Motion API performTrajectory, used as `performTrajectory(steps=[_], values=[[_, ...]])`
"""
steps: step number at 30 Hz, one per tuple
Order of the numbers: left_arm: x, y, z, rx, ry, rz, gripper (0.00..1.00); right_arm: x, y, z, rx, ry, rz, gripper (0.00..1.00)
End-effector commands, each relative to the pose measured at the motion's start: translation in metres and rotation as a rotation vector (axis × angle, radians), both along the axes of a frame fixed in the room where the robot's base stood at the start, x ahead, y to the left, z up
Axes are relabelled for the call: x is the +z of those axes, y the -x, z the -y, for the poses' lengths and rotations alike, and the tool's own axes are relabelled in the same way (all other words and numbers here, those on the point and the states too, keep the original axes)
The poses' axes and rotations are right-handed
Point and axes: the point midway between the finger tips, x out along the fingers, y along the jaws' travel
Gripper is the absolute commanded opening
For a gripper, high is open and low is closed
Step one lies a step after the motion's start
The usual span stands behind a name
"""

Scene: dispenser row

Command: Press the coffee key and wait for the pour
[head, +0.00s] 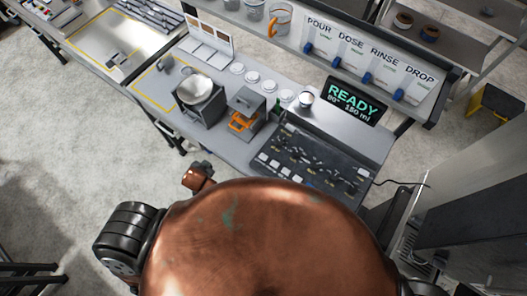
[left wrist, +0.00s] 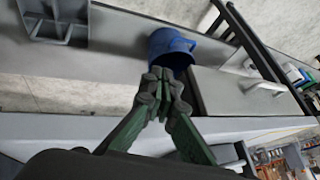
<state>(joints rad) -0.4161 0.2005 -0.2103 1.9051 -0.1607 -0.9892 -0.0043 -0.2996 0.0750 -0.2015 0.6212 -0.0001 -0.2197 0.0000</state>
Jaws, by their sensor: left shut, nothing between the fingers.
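No key marked coffee can be made out in the head view. A dark panel with several small pale and dark pieces (head: 312,160) lies on the counter; its markings are too small to read. A black display (head: 353,100) reads READY, 80°, 150 ml. Behind it, a white board (head: 372,62) carries blue levers labelled POUR, DOSE, RINSE and DROP. In the left wrist view my left gripper (left wrist: 162,88) is shut and empty, its tips in front of a blue mug (left wrist: 171,45); contact cannot be told. My right gripper is not in view.
A grey machine with an orange part (head: 244,118) and a round-topped appliance (head: 201,93) stand on the counter. White round lids (head: 253,77) sit behind them. A grey block with a handle (left wrist: 245,95) is beside the mug. My copper-coloured body hides the head view's lower middle.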

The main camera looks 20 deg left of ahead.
Motion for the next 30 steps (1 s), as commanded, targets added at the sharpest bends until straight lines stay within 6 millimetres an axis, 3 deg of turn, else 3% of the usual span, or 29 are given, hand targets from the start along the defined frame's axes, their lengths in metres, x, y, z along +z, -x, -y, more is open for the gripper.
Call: performTrajectory(steps=[1,3,7,11,14,17,21,24,26,28,30], values=[[0.04,-0.012,-0.001,-0.014,-0.02,0.04,0.0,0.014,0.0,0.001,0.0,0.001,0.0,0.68],[0.082,-0.031,-0.002,-0.046,-0.062,0.102,0.0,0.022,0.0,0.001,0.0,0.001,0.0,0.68],[0.155,-0.076,0.002,-0.145,-0.171,0.253,0.0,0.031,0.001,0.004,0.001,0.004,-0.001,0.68],[0.223,-0.125,0.02,-0.29,-0.304,0.428,0.0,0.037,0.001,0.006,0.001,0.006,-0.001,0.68],[0.275,-0.158,0.046,-0.434,-0.416,0.576,0.0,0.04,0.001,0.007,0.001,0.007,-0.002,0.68],[0.322,-0.183,0.085,-0.61,-0.536,0.724,0.0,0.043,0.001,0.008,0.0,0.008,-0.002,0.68],[0.375,-0.198,0.16,-0.925,-0.721,0.928,0.0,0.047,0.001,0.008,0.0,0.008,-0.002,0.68],[0.392,-0.188,0.222,-1.223,-0.866,1.057,0.0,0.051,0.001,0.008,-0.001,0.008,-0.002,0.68],[0.387,-0.172,0.258,-1.445,-0.961,1.116,0.0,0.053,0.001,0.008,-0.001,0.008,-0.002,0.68],[0.364,-0.148,0.287,-1.734,-1.068,1.146,0.0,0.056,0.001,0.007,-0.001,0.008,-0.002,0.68],[0.33,-0.123,0.296,-2.012,-1.15,1.124,0.0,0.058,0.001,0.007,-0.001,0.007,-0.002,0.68]])
